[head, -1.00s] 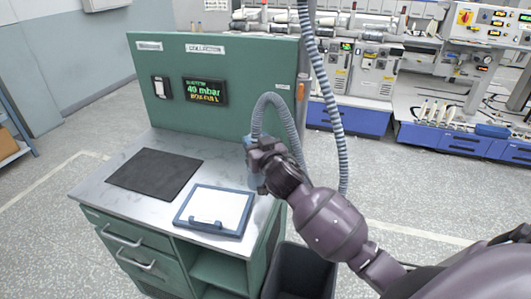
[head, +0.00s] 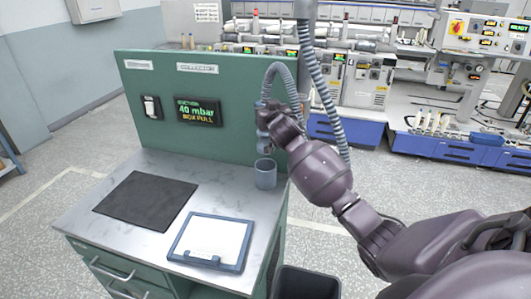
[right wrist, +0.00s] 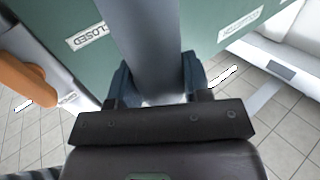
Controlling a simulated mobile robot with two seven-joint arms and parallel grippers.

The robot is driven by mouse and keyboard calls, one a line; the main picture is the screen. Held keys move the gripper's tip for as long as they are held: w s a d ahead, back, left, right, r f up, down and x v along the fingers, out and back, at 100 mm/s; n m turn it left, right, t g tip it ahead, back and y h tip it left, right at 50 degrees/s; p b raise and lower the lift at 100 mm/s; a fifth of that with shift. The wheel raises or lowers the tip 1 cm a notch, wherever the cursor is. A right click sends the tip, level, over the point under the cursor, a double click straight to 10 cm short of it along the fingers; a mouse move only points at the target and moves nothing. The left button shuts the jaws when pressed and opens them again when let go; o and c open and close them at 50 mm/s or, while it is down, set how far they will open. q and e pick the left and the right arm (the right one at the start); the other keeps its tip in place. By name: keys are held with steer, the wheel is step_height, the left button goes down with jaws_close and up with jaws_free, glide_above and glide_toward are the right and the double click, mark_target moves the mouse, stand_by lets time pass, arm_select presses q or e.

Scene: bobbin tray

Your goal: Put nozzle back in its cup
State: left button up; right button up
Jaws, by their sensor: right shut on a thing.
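My right gripper (head: 269,117) is shut on the nozzle (head: 262,144), the blue-grey end piece of a ribbed hose. The nozzle hangs roughly upright, with its lower end just above the cup (head: 266,178). The cup is a small blue-grey cylinder at the right rear of the steel bench top, near the green panel. In the right wrist view the grey nozzle body (right wrist: 146,45) stands between the two dark blue fingers. I cannot tell whether its tip is over or slightly behind the cup's mouth. My left gripper is not in view.
The hose (head: 326,95) loops above the gripper and hangs beside the panel (head: 145,77). A black mat (head: 146,199) and a blue-framed tray (head: 177,256) lie on the bench (head: 195,178). A dark bin (head: 306,284) stands at its right. An orange handle (right wrist: 25,80) shows in the wrist view.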

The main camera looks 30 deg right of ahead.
step_height(320, 180, down, 14)
steer(key=shift+f+b, duration=0.1)
steer(key=shift+b, duration=0.75)
steer(key=shift+f, duration=0.1)
steer(key=shift+f, duration=0.1)
steer(key=o, duration=1.3)
steer(key=shift+c, duration=0.2)
